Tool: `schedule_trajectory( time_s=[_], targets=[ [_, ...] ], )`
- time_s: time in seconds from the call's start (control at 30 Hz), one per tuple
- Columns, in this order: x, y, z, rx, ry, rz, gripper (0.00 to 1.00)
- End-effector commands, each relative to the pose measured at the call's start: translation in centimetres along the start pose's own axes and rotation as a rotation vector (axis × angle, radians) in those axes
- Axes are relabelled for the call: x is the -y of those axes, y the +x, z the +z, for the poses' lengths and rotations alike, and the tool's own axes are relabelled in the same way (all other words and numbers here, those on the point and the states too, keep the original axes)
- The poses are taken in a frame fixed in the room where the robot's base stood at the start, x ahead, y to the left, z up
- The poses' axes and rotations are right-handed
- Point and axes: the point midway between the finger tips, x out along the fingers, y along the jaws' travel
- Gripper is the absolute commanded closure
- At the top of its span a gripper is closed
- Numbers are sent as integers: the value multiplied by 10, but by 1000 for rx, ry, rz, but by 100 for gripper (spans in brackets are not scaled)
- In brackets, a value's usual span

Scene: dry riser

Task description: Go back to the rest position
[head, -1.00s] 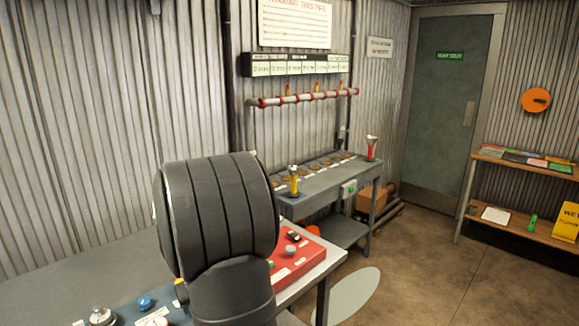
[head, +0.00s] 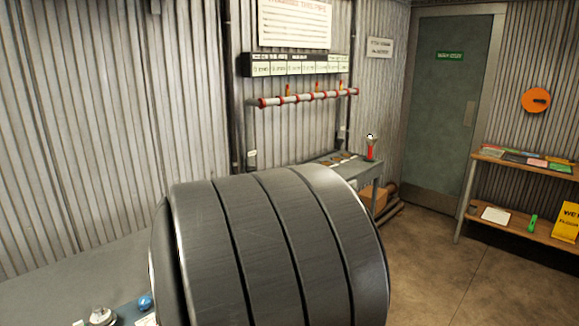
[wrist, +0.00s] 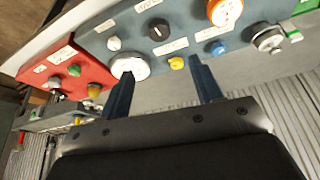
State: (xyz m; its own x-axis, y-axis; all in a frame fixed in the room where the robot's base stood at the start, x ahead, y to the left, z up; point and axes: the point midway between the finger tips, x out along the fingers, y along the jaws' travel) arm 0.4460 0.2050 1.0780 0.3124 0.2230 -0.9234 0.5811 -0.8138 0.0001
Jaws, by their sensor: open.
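My gripper (wrist: 163,90) shows in the wrist view with its two dark blue fingers apart and nothing between them. It hangs over a bench with a blue-grey control panel (wrist: 135,32) and a red panel (wrist: 62,62). A large white knob (wrist: 128,66) and a small yellow knob (wrist: 177,63) lie near the fingertips in the picture; I cannot tell the distance. In the head view a large ribbed link of my arm fills the lower middle and hides my gripper and most of the bench.
In the head view a grey side table (head: 349,171) bears a red-and-white item (head: 371,148). A red-and-white pipe (head: 308,97) runs along the wall above. A wooden shelf (head: 520,225) stands right of the green-grey door (head: 446,120). The brown floor before the door is clear.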

Motion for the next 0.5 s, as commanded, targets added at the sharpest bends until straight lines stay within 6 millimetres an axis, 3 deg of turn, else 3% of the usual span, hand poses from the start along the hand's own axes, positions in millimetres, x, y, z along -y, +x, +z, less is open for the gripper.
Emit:
schedule_trajectory(
  time_s=[0.2,0.5],
  targets=[
    [0,-24,0,-1,0,1,41],
    [0,-29,0,2,1,0,41]
  ],
)
